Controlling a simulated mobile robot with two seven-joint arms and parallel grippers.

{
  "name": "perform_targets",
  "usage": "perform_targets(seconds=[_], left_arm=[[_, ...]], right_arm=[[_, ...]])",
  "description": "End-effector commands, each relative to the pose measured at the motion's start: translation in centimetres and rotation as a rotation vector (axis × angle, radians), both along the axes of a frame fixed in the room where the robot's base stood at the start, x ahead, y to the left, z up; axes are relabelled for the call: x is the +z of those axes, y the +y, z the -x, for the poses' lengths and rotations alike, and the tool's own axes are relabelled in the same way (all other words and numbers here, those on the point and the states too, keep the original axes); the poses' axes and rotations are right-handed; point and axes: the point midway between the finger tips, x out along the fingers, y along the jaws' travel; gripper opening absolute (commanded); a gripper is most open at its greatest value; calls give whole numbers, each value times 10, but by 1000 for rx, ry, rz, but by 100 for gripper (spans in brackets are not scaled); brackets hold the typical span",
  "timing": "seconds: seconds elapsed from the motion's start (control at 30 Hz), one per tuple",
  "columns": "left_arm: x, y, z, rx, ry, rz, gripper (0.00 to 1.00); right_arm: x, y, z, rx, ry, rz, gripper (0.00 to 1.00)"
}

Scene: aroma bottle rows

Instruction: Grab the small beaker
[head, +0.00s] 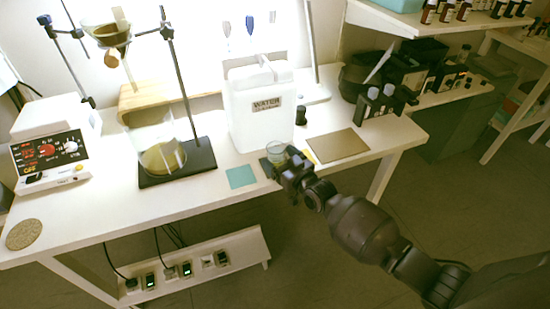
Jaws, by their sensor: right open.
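A small clear beaker (275,149) with a greenish tint stands near the front edge of the white table, in front of the water jug. My right gripper (280,164) is at the beaker, with its open fingers low at the beaker's near side and around its lower part. The lower part of the beaker is partly hidden by the gripper. I cannot tell whether the fingers touch the glass. My left gripper is not in view.
A white water jug (262,108) stands just behind the beaker. A large flask (160,150) on a dark stand base is to the left. A teal square (241,177) and a brown mat (337,146) lie flat on either side. Dark bottles (376,100) stand at the right.

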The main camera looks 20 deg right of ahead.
Motion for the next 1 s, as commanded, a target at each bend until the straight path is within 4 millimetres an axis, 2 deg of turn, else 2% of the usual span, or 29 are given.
perform_targets(seconds=[0.2,0.47,0.93,1.0], left_arm=[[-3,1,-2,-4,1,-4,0],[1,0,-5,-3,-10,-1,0],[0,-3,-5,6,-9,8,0],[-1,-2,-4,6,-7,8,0]], right_arm=[[-2,7,-19,0,2,2,82],[0,7,-20,0,1,1,82],[-1,7,-20,0,1,1,11],[0,7,-20,0,0,1,11]])
